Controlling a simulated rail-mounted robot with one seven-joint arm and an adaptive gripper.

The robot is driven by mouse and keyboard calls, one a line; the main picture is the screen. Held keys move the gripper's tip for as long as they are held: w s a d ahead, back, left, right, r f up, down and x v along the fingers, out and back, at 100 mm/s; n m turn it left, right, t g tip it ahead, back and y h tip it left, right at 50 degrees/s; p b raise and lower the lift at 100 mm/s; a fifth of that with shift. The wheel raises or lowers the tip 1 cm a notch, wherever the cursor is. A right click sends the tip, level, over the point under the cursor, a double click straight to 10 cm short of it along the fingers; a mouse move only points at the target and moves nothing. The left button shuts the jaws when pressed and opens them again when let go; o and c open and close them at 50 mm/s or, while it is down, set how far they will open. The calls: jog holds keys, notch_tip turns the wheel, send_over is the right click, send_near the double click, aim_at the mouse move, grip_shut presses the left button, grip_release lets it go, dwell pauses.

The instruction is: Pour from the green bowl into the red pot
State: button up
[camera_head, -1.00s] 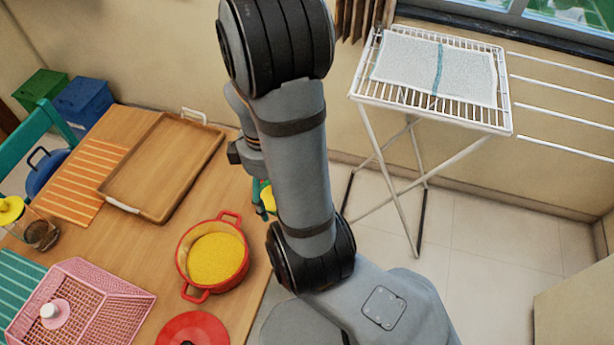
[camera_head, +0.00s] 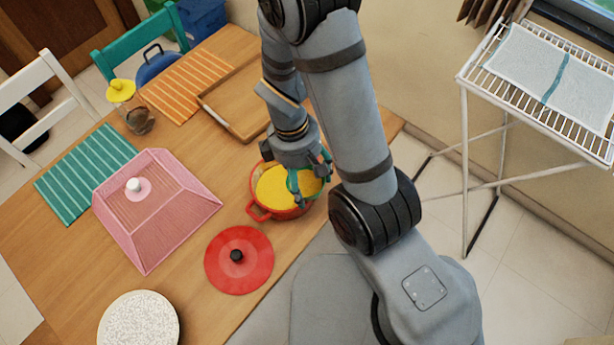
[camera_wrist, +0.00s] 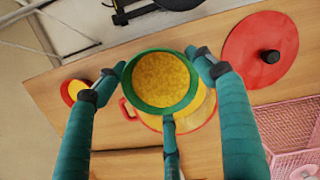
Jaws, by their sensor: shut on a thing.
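The green bowl (camera_wrist: 139,98), holding yellow grains (camera_wrist: 161,79), is between the teal fingers of my gripper (camera_wrist: 160,72), which is shut on it. In the head view, my gripper (camera_head: 308,182) and the bowl's green rim (camera_head: 292,183) are over the right side of the red pot (camera_head: 264,209). The red pot stands on the table with yellow contents. It also shows behind and below the bowl in the wrist view (camera_wrist: 128,108). The bowl covers part of the pot. I cannot tell how much the bowl is tilted, and no falling grains show.
The red lid (camera_head: 239,262) and pink mesh cover (camera_head: 155,215) lie left of the pot. A wooden tray (camera_head: 232,108) is behind it. A small red dish with yellow (camera_wrist: 75,92) shows left in the wrist view. A drying rack (camera_head: 540,105) stands right.

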jog(key=shift+f, duration=0.6)
jog(key=shift+h, duration=0.3)
jog(key=shift+f+g+h+p, duration=0.45)
jog(key=shift+f+g+h, duration=0.25)
jog(key=shift+h, duration=0.1)
jog(key=shift+w+a+r+g+h+p, duration=0.1)
jog(key=shift+g+h+p, duration=0.15)
jog(key=shift+h+p, duration=0.3)
jog(key=shift+w+a+r+g+h+p, duration=0.1)
jog(key=shift+g+h+p, duration=0.2)
jog(key=shift+p, duration=0.3)
jog(key=shift+a+f+g+h, duration=0.1)
jog(key=shift+g+h, duration=0.25)
jog(key=shift+h, duration=0.3)
dwell(0.6)
jog(key=shift+w+a, duration=0.1)
jog(key=shift+h, duration=0.3)
